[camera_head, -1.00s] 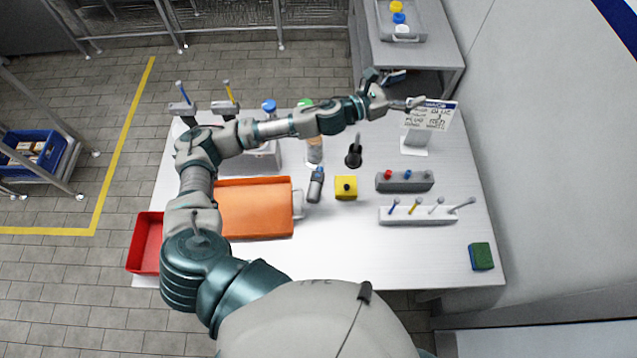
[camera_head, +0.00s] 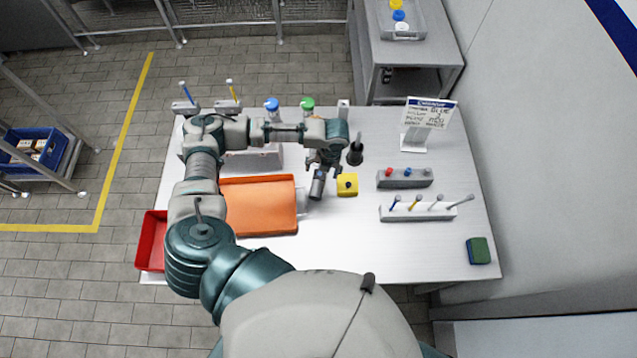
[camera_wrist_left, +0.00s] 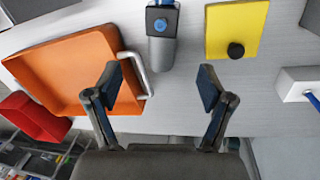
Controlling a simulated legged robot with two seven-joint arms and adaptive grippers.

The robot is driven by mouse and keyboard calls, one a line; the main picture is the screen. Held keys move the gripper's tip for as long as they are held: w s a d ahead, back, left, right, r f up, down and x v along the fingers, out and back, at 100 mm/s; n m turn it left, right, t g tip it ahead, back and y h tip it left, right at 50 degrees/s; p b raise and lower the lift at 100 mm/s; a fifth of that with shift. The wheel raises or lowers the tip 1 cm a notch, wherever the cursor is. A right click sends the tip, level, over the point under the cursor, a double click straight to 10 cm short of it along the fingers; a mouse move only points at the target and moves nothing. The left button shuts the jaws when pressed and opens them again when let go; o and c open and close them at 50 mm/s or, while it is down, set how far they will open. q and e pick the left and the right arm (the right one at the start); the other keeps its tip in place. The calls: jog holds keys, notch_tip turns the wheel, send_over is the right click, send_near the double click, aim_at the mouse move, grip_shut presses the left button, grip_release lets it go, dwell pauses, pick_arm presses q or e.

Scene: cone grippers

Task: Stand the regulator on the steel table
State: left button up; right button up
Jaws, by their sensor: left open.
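The grey body with a blue knob, which looks like the regulator (camera_head: 317,188), is on the steel table (camera_head: 370,250) between the orange tray and the yellow block. In the left wrist view the regulator (camera_wrist_left: 163,50) shows at the top middle, ahead of the gap between my fingers. My right gripper is not in view.
The orange tray (camera_head: 260,205) with a metal handle is close left of the regulator, and the yellow block (camera_head: 347,186) close right. A grey rack (camera_head: 404,179) and a white holder (camera_head: 415,212) stand farther right. The table's front right is mostly clear.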

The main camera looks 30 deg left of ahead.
aim_at(320, 183)
pick_arm(q)
jog(key=f, duration=0.2)
jog(key=a+f, duration=0.1)
jog(key=f, duration=0.1)
jog(key=shift+s+f, duration=0.15)
jog(key=shift+f, duration=0.5)
notch_tip(320, 183, down, 4)
jog(key=shift+s+d+f+p, duration=0.1)
jog(key=shift+s+d+p, duration=0.05)
jog(key=shift+p, duration=0.2)
jog(key=shift+a+f, duration=0.2)
jog(key=shift+f, duration=0.3)
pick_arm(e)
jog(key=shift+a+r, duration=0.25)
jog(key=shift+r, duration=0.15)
pick_arm(q)
jog(key=shift+a, duration=0.2)
jog(key=c, duration=0.8)
jog(key=shift+d, duration=0.1)
jog(key=c, duration=0.7)
jog(key=shift+d, duration=0.1)
grip_shut()
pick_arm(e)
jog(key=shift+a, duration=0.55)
pick_arm(q)
jog(key=shift+r, duration=0.15)
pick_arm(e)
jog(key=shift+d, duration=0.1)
